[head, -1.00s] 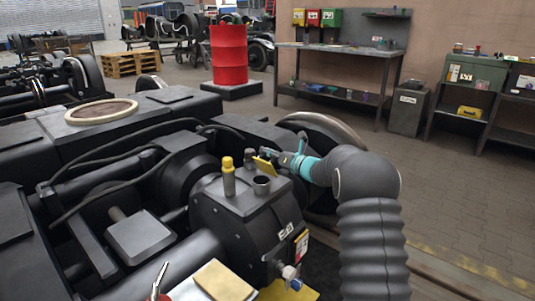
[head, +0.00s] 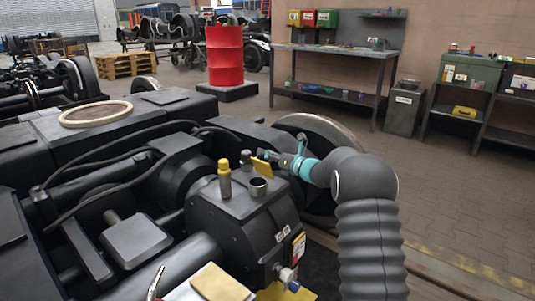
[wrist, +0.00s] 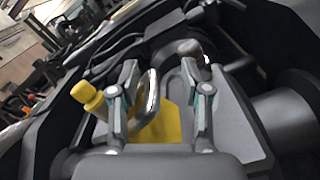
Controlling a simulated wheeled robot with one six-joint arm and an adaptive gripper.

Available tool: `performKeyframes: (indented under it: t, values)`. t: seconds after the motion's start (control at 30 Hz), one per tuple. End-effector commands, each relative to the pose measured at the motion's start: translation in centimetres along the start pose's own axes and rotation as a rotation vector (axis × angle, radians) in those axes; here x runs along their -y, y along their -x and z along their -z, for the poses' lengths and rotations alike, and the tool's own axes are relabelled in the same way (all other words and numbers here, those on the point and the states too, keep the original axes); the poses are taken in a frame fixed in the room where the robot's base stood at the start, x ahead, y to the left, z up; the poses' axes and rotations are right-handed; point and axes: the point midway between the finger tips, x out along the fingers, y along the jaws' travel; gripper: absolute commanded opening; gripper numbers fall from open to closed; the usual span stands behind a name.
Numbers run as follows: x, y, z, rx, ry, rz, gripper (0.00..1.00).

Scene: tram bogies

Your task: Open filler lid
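The dark gearbox housing (head: 232,222) stands at the centre of the head view. On its top is the round filler neck (head: 259,187), whose dark mouth is visible. A tilted yellow plate (head: 262,167), apparently the filler lid, stands behind the neck. A yellow-capped post (head: 224,178) is left of the neck; it also shows in the wrist view (wrist: 88,96). My gripper (head: 277,160) is just right of the yellow plate. In the wrist view its fingers (wrist: 160,72) are apart, with yellow (wrist: 170,125) visible between them. Whether they touch it is unclear.
A dark knob (head: 246,160) stands close behind the neck. A wheel (head: 325,140) lies behind my arm. Hoses and frame beams fill the left. A red drum (head: 225,55), a workbench (head: 335,50) and shelves stand farther back, with open floor at the right.

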Motion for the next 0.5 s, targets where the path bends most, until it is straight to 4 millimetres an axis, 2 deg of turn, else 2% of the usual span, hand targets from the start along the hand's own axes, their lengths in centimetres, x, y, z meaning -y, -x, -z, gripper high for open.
performKeyframes:
  t: [0.03,0.3,0.37,0.5]
  values:
    - [0.5,0.1,0.9,-0.012,-0.006,0.008,0.39]
    - [0.2,0.3,0.9,-0.012,-0.006,0.005,0.39]
    - [0.2,0.8,0.8,-0.011,-0.006,0.006,0.39]
    - [0.5,3.4,0.5,-0.007,-0.006,0.011,0.39]
